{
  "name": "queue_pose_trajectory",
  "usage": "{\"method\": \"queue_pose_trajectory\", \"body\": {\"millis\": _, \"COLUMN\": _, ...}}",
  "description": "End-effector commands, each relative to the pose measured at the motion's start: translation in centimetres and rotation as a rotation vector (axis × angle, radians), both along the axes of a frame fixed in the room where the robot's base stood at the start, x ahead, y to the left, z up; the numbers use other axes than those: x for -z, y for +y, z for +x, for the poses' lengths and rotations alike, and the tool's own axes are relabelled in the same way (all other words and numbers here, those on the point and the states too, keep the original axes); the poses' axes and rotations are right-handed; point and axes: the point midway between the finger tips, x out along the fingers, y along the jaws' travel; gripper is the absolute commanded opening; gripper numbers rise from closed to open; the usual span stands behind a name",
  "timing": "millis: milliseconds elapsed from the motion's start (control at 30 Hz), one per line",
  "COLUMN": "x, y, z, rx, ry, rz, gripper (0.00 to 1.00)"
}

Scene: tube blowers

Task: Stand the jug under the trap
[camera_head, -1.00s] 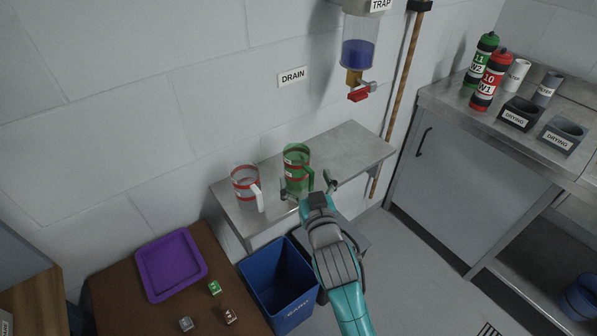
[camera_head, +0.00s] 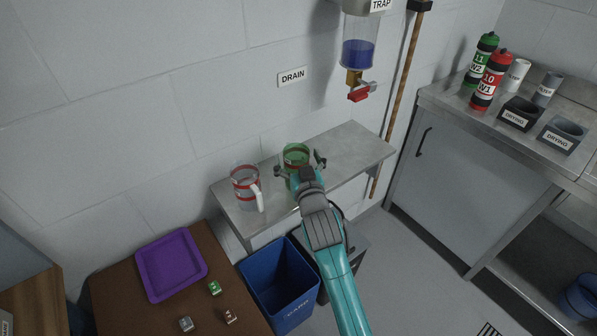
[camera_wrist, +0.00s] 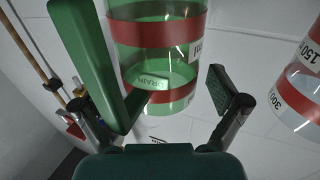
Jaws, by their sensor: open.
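A green see-through jug (camera_head: 296,153) with red bands stands on the metal shelf (camera_head: 352,150). Its handle (camera_wrist: 90,55) shows at the left in the wrist view. My gripper (camera_head: 299,168) is open at the jug, one finger on each side of it; I cannot tell whether they touch. In the wrist view the jug (camera_wrist: 158,65) lies between the fingers. A clear jug (camera_head: 244,185) with red bands and a white handle stands left of it. The trap (camera_head: 358,52), holding blue liquid, hangs on the wall above right, with a red tap (camera_head: 359,95) below it.
A blue bin (camera_head: 280,285) stands below the shelf. A brown table (camera_head: 120,285) with a purple tray (camera_head: 171,265) is at the lower left. A wooden pole (camera_head: 405,75) leans right of the trap. The shelf's right part is clear. A DRAIN sign (camera_head: 292,76) is on the wall.

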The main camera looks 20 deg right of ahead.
Motion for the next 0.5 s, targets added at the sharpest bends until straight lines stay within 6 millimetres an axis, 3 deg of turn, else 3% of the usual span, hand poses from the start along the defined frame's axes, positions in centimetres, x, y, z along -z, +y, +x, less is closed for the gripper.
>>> {"method": "queue_pose_trajectory", "body": {"millis": 33, "x": 0.0, "y": -0.01, "z": -0.01, "rx": 0.0, "ry": 0.0, "rz": 0.0, "gripper": 0.9}}
{"method": "queue_pose_trajectory", "body": {"millis": 67, "x": 0.0, "y": -0.01, "z": -0.02, "rx": 0.0, "ry": 0.0, "rz": 0.0, "gripper": 0.82}}
{"method": "queue_pose_trajectory", "body": {"millis": 300, "x": 0.01, "y": -0.01, "z": -0.03, "rx": 0.0, "ry": 0.0, "rz": 0.0, "gripper": 0.22}}
{"method": "queue_pose_trajectory", "body": {"millis": 367, "x": -0.02, "y": -0.01, "z": -0.03, "rx": 0.0, "ry": 0.0, "rz": 0.0, "gripper": 0.12}}
{"method": "queue_pose_trajectory", "body": {"millis": 500, "x": -0.03, "y": -0.01, "z": -0.04, "rx": 0.0, "ry": 0.0, "rz": 0.0, "gripper": 0.12}}
